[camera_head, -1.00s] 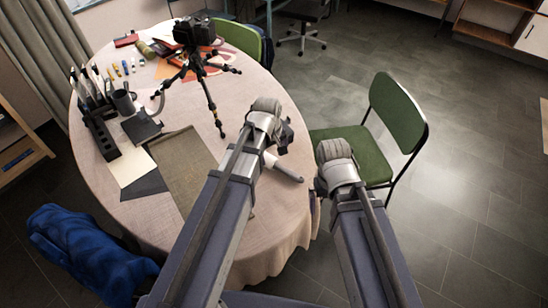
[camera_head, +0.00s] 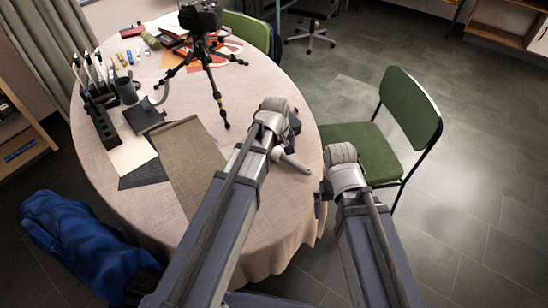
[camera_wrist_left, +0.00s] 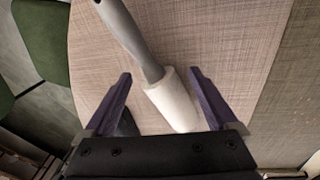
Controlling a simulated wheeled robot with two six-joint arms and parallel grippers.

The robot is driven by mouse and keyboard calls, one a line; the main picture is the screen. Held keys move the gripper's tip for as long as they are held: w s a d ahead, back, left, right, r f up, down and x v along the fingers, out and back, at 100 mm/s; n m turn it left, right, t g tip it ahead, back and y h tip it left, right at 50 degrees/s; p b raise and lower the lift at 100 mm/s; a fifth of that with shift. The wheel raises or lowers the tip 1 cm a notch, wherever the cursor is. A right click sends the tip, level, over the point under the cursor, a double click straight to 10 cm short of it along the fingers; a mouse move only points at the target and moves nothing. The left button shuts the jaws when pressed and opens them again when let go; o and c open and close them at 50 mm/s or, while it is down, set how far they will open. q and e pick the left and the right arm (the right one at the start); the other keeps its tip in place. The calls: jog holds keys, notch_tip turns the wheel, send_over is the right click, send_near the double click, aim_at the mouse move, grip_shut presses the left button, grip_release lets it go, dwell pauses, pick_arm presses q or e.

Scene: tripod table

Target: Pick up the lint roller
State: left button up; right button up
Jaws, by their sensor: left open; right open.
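The lint roller has a grey handle and a white roller. In the left wrist view the lint roller (camera_wrist_left: 172,98) lies on the table, its white end between the two purple fingers of my left gripper (camera_wrist_left: 160,74). The fingers are open and stand apart on either side of it. In the head view part of the lint roller (camera_head: 294,163) shows beside my left forearm, which hides the rest. My left gripper (camera_head: 294,123) is mostly hidden behind its wrist there. My right gripper (camera_head: 321,203) is near the table's right edge, partly hidden and empty as far as visible.
The round table (camera_head: 270,235) has a cloth. A camera tripod (camera_head: 207,65) stands beyond my left gripper. A green chair (camera_head: 365,145) stands close on the right.

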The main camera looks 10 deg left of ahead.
pick_arm(q)
jog(key=shift+w+f+b, duration=0.1)
jog(key=shift+f+b, duration=0.2)
jog(key=shift+f, duration=0.5)
jog(key=shift+r, duration=0.1)
grip_shut()
